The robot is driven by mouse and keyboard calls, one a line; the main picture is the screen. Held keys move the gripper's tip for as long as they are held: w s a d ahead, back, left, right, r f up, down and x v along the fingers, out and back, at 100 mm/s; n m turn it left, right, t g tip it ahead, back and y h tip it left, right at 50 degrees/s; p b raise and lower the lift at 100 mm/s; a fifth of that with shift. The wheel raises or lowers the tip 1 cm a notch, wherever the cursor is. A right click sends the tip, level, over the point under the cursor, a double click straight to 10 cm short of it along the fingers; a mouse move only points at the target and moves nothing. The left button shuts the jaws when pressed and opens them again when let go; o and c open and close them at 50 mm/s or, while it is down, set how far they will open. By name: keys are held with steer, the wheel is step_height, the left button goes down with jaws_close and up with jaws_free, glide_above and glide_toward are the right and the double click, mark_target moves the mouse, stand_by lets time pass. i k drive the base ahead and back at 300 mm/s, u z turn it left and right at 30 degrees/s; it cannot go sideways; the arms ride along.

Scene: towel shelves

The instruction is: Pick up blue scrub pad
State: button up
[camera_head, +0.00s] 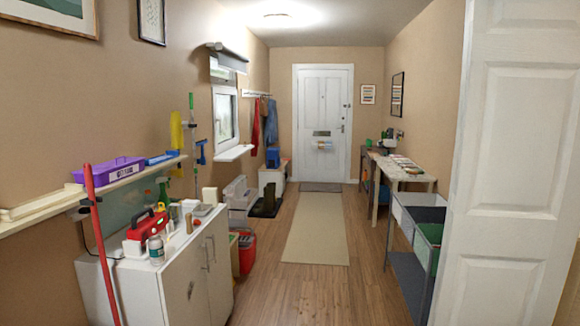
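A flat blue item (161,158), perhaps the blue scrub pad, lies on the narrow wall shelf (128,176) at the left. It is small in view, so I cannot be sure what it is. It sits to the right of a purple caddy (112,170) on the same shelf. My gripper is not in view.
A white cabinet (186,266) below the shelf holds a red case (147,225), bottles and small items. A red pole (101,250) stands in front of it. A red bucket (247,254) is beyond. The hallway floor and beige runner (317,229) are clear. A white door (508,165) stands at right.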

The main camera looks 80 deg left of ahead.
mark_target(169, 155)
steer(key=u, duration=3.85)
